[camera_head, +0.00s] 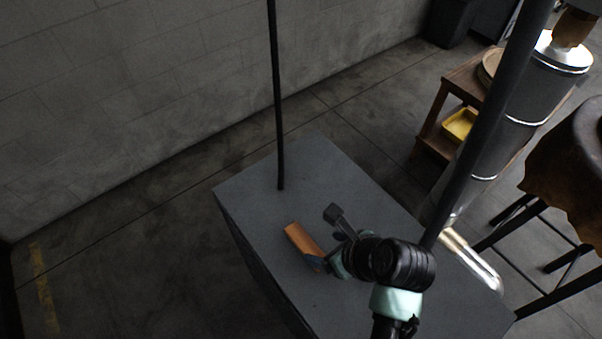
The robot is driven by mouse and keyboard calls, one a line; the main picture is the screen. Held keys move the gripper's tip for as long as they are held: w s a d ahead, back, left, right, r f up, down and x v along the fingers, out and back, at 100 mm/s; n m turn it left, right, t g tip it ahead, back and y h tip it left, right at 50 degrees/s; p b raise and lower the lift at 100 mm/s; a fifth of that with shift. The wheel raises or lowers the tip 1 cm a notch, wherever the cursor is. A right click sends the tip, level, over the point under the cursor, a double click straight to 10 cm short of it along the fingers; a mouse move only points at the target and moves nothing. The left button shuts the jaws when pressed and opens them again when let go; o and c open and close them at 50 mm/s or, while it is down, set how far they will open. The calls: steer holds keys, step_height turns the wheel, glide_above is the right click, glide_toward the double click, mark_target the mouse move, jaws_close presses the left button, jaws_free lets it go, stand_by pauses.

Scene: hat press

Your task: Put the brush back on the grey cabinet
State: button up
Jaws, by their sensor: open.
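The brush (303,240), an orange-brown wooden block shape, appears to lie on the top of the grey cabinet (255,190), near the middle of its left part. Its right end is close to my gripper and partly hidden by it. My gripper (326,239) is open over the cabinet top, with one dark finger above and right of the brush and the other at the brush's lower right end. I cannot tell whether the fingers touch the brush. Its bristles are not clearly visible.
A thin dark post (277,100) rises at the cabinet's back, and a thicker dark pole (490,110) stands right of my arm. A shiny metal cylinder (470,262) is at the right edge. A wooden stand (435,130) holds a yellow tray (459,124). The cabinet's back part is clear.

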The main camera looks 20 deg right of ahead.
steer(key=shift+w, duration=0.1)
steer(key=w+a+r+n+t+h, duration=0.15)
steer(key=w+r+n+t, duration=0.3)
steer(key=r, duration=0.65)
steer(key=w+a+r+n+t+h, duration=0.1)
steer(key=w+a+r+n+t, duration=0.15)
steer(key=w+r+n, duration=0.6)
steer(key=w+a+r+n+t+h, duration=0.1)
steer(key=r+n+t, duration=0.25)
steer(key=r, duration=1.05)
steer(key=s+a+r+n+t, duration=0.2)
steer(key=s+r+n+t, duration=0.1)
steer(key=r, duration=0.6)
steer(key=s+a+r+n+t, duration=0.3)
steer(key=s+r+n, duration=0.3)
steer(key=r, duration=0.4)
steer(key=s+a+r+n+t+y, duration=0.1)
steer(key=s+r+n+t, duration=0.3)
steer(key=r, duration=0.5)
steer(key=shift+s+a+r+n+t, duration=0.15)
steer(key=shift+a+r+n+t, duration=0.15)
steer(key=shift+a+n, duration=0.65)
